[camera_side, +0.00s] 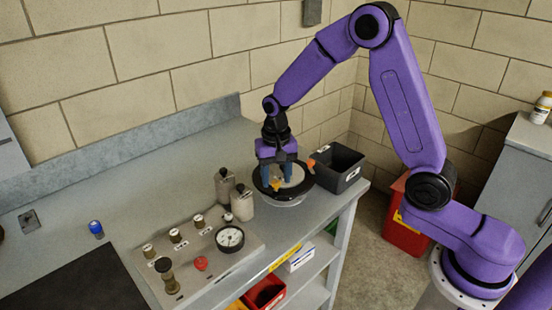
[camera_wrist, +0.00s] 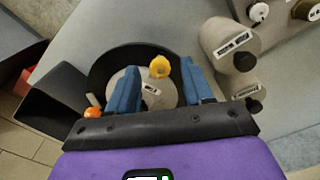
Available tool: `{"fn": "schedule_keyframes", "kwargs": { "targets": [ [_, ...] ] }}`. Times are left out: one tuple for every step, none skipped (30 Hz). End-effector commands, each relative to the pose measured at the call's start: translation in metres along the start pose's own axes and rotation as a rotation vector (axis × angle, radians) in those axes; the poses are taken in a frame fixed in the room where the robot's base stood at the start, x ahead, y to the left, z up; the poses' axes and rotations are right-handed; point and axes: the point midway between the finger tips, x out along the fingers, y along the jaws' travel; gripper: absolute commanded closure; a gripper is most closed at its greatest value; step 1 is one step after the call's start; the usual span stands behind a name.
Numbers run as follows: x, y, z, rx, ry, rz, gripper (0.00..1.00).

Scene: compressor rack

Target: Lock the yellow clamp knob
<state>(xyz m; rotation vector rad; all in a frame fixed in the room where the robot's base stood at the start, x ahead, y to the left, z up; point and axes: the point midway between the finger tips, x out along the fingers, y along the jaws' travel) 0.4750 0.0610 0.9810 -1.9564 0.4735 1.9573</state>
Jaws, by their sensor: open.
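The yellow clamp knob (camera_wrist: 159,67) shows in the wrist view between my two blue fingers, with a gap on each side. In the side view the yellow knob (camera_side: 276,185) is a small patch at the front of a round vessel with a black rim (camera_side: 267,190). My gripper (camera_wrist: 158,80) is open and empty, pointing down over the vessel. In the side view my gripper (camera_side: 277,175) hides part of the vessel's top. An orange knob (camera_wrist: 93,112) sits at the opposite side of the rim; it also shows in the side view (camera_side: 311,165).
A dark open bin (camera_side: 338,167) stands close behind the vessel. Two grey cylinders (camera_side: 242,204) stand close to its left. A panel with a gauge (camera_side: 230,238), a red button (camera_side: 201,263) and several knobs lies in front. The bench's back left is mostly clear.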

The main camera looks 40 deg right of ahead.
Motion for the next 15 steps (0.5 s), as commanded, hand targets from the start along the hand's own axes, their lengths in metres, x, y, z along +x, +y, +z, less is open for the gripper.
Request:
{"fn": "schedule_keyframes", "kwargs": {
  "targets": [
    [-0.004, -0.001, -0.001, 0.0, 0.002, -0.002, 0.49],
    [-0.008, -0.001, -0.001, 0.0, 0.004, -0.003, 0.49],
    [-0.013, -0.001, -0.001, -0.001, 0.004, -0.003, 0.49],
    [-0.018, -0.001, -0.001, -0.001, 0.004, -0.003, 0.49],
    [-0.023, -0.001, -0.001, -0.001, 0.006, -0.004, 0.49],
    [-0.031, -0.001, -0.001, -0.001, 0.006, -0.005, 0.49],
    [-0.037, -0.001, -0.001, -0.001, 0.007, -0.005, 0.49],
    [-0.043, -0.001, -0.001, -0.001, 0.007, -0.005, 0.49],
    [-0.052, -0.001, -0.001, 0.0, 0.007, -0.005, 0.49],
    [-0.059, -0.001, -0.001, 0.0, 0.007, -0.005, 0.49],
    [-0.065, -0.001, -0.001, 0.0, 0.007, -0.005, 0.49],
    [-0.073, -0.001, -0.001, 0.0, 0.006, -0.005, 0.49],
    [-0.08, -0.001, -0.001, 0.0, 0.007, -0.005, 0.49],
    [-0.086, -0.001, -0.001, 0.0, 0.007, -0.005, 0.49],
    [-0.095, -0.001, -0.001, 0.0, 0.006, -0.005, 0.49]
  ]
}}
